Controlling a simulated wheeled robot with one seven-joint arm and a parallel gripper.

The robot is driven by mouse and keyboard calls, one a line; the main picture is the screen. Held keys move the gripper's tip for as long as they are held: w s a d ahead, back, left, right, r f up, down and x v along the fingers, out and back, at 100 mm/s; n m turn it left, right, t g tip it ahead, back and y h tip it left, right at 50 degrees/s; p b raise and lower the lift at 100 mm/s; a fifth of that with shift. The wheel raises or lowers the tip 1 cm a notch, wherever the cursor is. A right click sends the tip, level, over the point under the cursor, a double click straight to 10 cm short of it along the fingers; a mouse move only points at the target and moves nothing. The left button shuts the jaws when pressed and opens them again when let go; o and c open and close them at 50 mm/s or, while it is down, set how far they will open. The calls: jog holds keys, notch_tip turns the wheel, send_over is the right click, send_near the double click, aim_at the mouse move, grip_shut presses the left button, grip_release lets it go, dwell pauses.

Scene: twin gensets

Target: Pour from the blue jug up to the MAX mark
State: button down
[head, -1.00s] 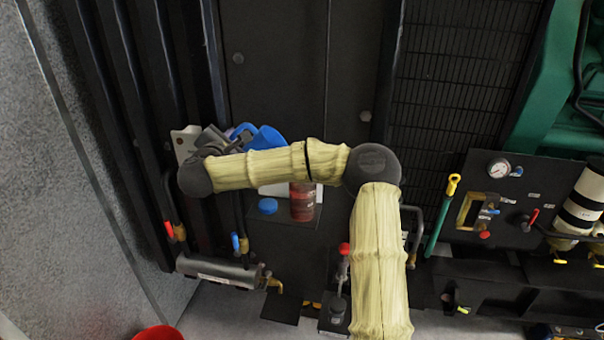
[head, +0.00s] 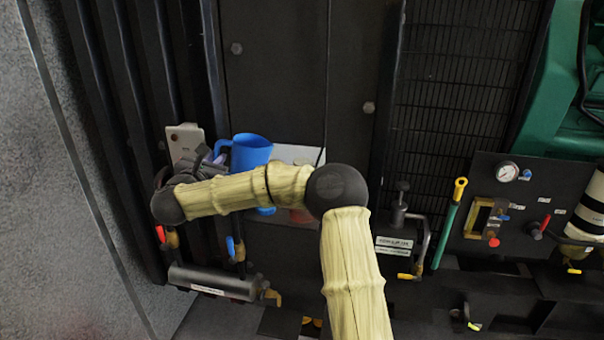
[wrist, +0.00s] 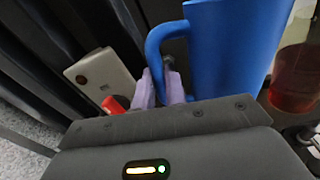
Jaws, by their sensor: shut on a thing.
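The blue jug (head: 252,152) is held at its handle by my gripper (head: 216,160), left of the jug body. It looks close to upright in the head view. In the wrist view the jug (wrist: 232,48) fills the upper middle, and the pale purple fingertips of my gripper (wrist: 163,88) are shut on its handle. A clear container with red liquid (wrist: 295,78) stands right of the jug in the wrist view. In the head view my arm hides most of this red container (head: 300,216). No MAX mark can be read, and the jug's contents are hidden.
A blue cap (head: 266,211) lies beside the red container. A pale bracket plate (head: 185,143) is left of the jug. Red (head: 161,234) and blue (head: 230,246) valve levers and a grey cylinder (head: 213,283) sit below. A gauge panel (head: 500,205) is at right.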

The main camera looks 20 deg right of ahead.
jog(key=f+n, duration=0.1)
jog(key=f+b, duration=0.1)
jog(key=f+n+b, duration=0.1)
jog(key=shift+w+a+f+n, duration=0.1)
jog(key=shift+w+a+n, duration=0.2)
jog(key=shift+a, duration=0.1)
dwell(0.6)
notch_tip(320, 180, up, 6)
dwell(0.7)
dwell(0.5)
